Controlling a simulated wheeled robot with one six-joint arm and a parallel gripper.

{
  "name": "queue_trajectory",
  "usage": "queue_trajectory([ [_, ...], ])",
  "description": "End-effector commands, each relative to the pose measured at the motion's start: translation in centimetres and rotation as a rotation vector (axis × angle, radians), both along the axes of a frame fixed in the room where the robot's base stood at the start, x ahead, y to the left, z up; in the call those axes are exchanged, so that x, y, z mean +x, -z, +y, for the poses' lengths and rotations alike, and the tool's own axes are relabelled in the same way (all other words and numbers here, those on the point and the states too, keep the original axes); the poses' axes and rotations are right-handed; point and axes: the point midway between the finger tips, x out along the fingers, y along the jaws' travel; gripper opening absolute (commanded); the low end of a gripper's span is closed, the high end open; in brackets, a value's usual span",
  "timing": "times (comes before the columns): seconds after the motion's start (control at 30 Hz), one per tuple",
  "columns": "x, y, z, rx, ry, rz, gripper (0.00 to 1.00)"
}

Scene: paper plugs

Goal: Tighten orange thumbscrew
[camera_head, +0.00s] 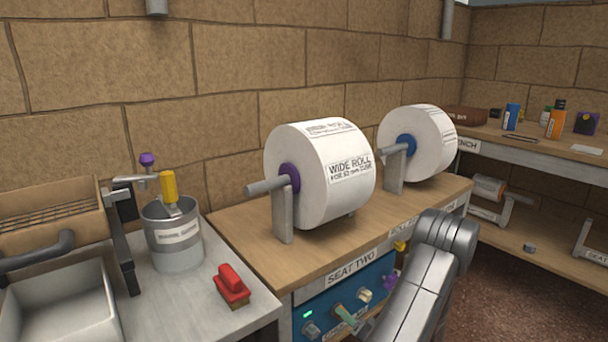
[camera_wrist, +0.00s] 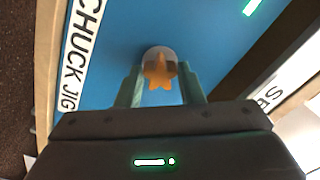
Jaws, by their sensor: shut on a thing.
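The orange thumbscrew (camera_wrist: 158,74) is star-shaped and sits on the blue panel (camera_wrist: 110,70) labelled CHUCK JIG in the wrist view. My gripper (camera_wrist: 161,80) is shut on it, one greenish finger on each side. In the head view, the blue panel (camera_head: 312,307) is under the bench top labelled SEAT TWO, and my arm reaches down in front of it. There I cannot clearly make out the thumbscrew at the fingers.
A white knob (camera_head: 363,296) and a purple knob (camera_head: 389,283) stick out of the panel near my arm. Two large paper rolls, a wide roll (camera_head: 325,178) and another (camera_head: 424,140), stand on the bench above.

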Motion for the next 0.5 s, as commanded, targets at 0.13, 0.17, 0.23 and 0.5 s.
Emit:
queue_trajectory([
  [0.13, -0.03, -0.09, 0.01, 0.135, 0.000, 0.105, 0.10],
  [0.17, -0.03, -0.11, 0.00, 0.162, 0.000, 0.127, 0.10],
  [0.23, -0.03, -0.11, 0.01, 0.227, 0.000, 0.177, 0.10],
  [0.5, -0.04, -0.12, 0.01, 0.479, 0.001, 0.375, 0.10],
])
